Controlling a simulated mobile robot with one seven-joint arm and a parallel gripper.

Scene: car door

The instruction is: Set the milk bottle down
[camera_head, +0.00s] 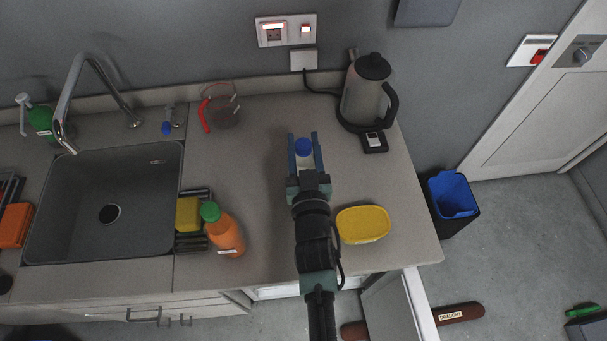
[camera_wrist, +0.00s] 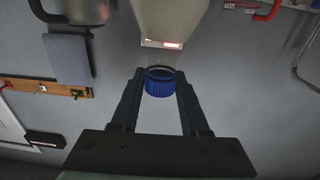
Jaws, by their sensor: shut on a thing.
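The milk bottle shows its blue cap (camera_head: 303,147) and a little of its pale body between my fingers in the head view. My gripper (camera_head: 304,150) is shut on the bottle, over the middle right of the counter. In the wrist view the blue cap (camera_wrist: 160,84) sits between the fingertips of my gripper (camera_wrist: 157,88). Most of the bottle is hidden from the head view, and I cannot tell whether its base touches the counter (camera_head: 260,120).
A kettle (camera_head: 364,90) stands behind right, and a yellow-lidded tub (camera_head: 363,224) in front right. An orange bottle (camera_head: 226,236) and a sink (camera_head: 105,200) are left. A red-handled jug (camera_head: 222,110) stands behind left. Bare counter lies left of my gripper.

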